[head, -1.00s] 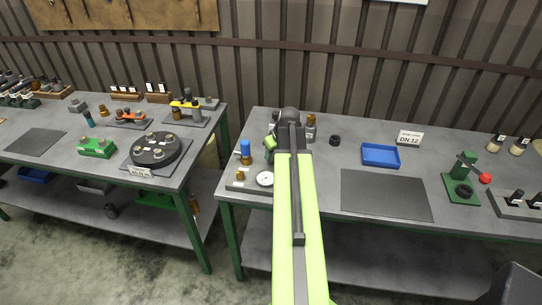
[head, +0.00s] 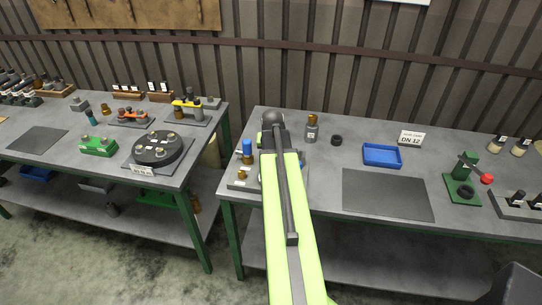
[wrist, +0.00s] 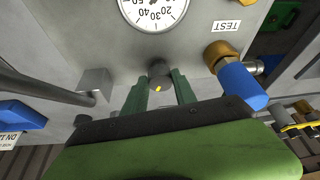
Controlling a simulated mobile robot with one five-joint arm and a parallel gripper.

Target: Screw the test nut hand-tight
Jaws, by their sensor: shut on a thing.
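A brass nut (wrist: 220,54) sits beside the TEST label (wrist: 226,27) on a grey test block, upper right in the wrist view. A blue cylinder (wrist: 243,86) stands against it. My gripper (wrist: 159,80) has its two green fingers shut on a dark round knob (wrist: 158,68) with a yellow mark, left of the brass nut and apart from it. In the head view the blue cylinder (head: 247,147) shows left of my arm, with brass below it. My arm hides my fingertips and the knob there.
A dial gauge (wrist: 155,10) is above the knob in the wrist view. A grey lever or pipe (wrist: 45,88) is at left.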

